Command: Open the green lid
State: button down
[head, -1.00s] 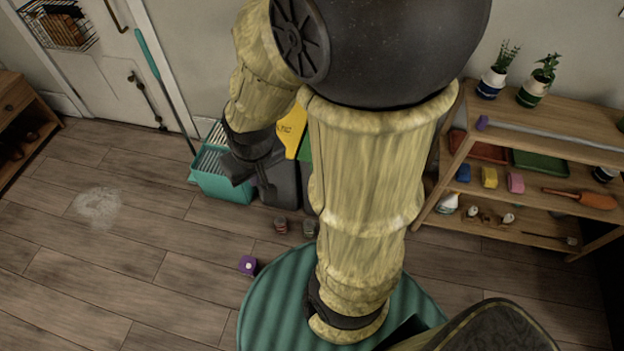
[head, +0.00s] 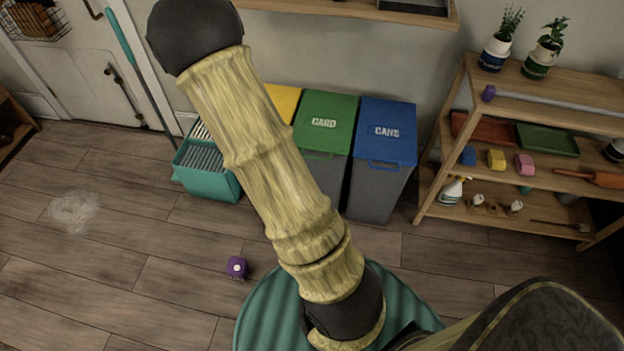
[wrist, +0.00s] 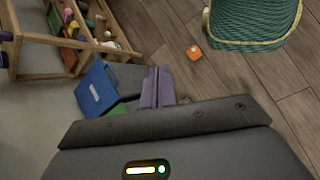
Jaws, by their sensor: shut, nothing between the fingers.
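The green lid (head: 325,122), marked CARD, lies flat and closed on its dark bin, between a yellow lid (head: 284,100) and a blue lid (head: 388,131) marked CANS. My arm covers the lower left of the green bin in the head view. In the wrist view a small strip of green (wrist: 118,109) shows beside the blue lid (wrist: 97,90), mostly hidden by my gripper housing. My gripper (wrist: 159,72) is shut and empty, with its fingers to the right of the bins in that picture. It is not visible in the head view.
A wooden shelf unit (head: 540,113) with plants and small items stands right of the bins. A teal mop bucket (head: 207,172) stands left. A wooden wall shelf (head: 350,10) hangs above. The floor at left is mostly clear.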

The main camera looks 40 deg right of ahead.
jog(key=w+d+f+n+g+h+b, duration=0.1)
jog(key=w+d+f+n+h+b, duration=0.15)
jog(key=d+f+h+b, duration=0.6)
jog(key=w+d+f+n+h+b, duration=0.25)
jog(key=d+f+b, duration=0.3)
jog(key=f, duration=0.55)
jog(key=w+f+n+t+h+b, duration=0.1)
jog(key=w+f+n+t+b, duration=0.4)
jog(key=f+n+t+b, duration=0.2)
jog(key=w+f+n+t+h+b, duration=0.1)
jog(key=w+f+n+t+b, duration=0.5)
jog(key=f+n+t, duration=0.5)
notch_tip(320, 180, down, 2)
jog(key=t+b, duration=0.1)
jog(key=t, duration=0.3)
jog(key=shift+w+a+f+n+t, duration=0.2)
jog(key=shift+a+f+n+t, duration=0.05)
jog(key=shift+a+n+t, duration=0.15)
jog(key=s+a+r+b+x, duration=0.1)
jog(key=b+x, duration=0.4)
jog(key=x, duration=0.8)
jog(key=shift+r, duration=0.6)
